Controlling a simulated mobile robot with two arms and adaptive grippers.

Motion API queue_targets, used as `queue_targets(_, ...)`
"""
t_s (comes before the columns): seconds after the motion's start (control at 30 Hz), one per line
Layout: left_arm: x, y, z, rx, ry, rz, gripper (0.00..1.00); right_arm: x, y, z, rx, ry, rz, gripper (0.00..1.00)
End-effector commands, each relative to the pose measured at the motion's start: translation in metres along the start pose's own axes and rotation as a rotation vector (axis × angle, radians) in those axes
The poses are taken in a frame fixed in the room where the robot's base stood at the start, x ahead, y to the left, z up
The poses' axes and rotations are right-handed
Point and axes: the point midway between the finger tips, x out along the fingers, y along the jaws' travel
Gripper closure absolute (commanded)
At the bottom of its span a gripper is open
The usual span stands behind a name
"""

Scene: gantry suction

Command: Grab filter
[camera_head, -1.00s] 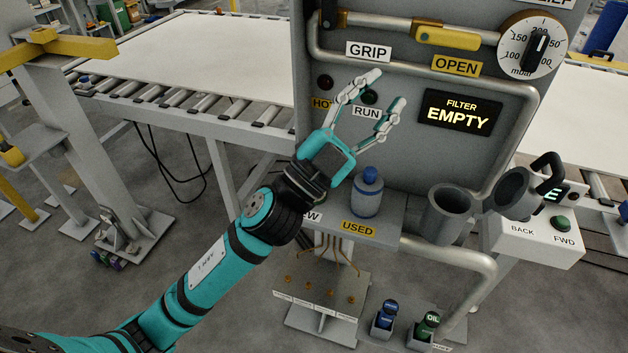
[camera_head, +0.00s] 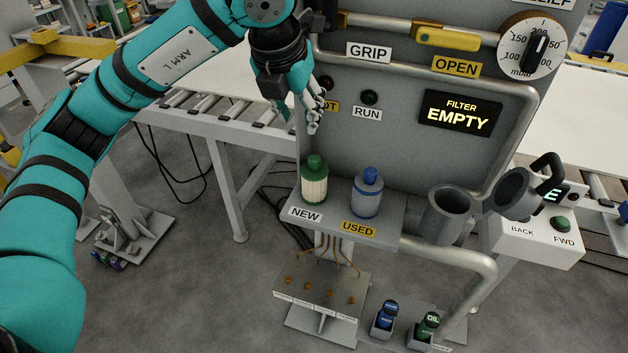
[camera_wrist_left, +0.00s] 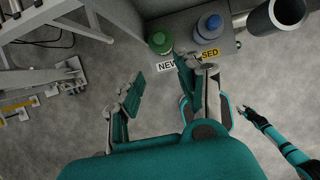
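The new filter (camera_head: 315,188) has a green cap and a cream body. It stands upright on the shelf (camera_head: 385,221) above the NEW label, and its green top shows in the wrist view (camera_wrist_left: 160,40). The used filter (camera_head: 366,198), grey with a blue cap, stands upright to its right above the USED label. My left gripper (camera_head: 300,122) points down above and slightly left of the new filter, apart from it. Its fingers are spread and empty in the wrist view (camera_wrist_left: 160,76). A right-arm gripper (camera_wrist_left: 243,112) shows small there; its finger state is unclear.
The grey filter cup (camera_head: 449,218) is open at the shelf's right, its lid (camera_head: 514,190) swung aside. A bent pipe (camera_head: 535,120) frames the panel. The display (camera_head: 460,113) reads FILTER EMPTY. A roller conveyor (camera_head: 220,115) runs behind at left.

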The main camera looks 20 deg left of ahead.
Motion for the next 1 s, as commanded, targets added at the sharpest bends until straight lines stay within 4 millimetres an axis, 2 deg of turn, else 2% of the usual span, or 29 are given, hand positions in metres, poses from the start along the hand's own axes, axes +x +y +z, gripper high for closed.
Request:
queue_targets(0.5,0.101,0.000,0.000,0.000,0.006,0.001,0.63,-0.032,-0.002,-0.003,0.000,0.000,-0.003,0.65)
queue_targets(0.77,0.119,0.000,0.001,0.002,0.004,0.001,0.63,-0.039,-0.002,-0.004,0.000,0.001,-0.004,0.65)
queue_targets(0.93,0.142,-0.001,0.006,0.002,0.008,0.001,0.63,-0.058,-0.002,-0.006,0.000,0.001,-0.004,0.65)
queue_targets(1.0,0.154,0.000,0.006,0.002,0.006,0.001,0.63,-0.060,-0.002,-0.006,0.000,0.001,-0.004,0.65)
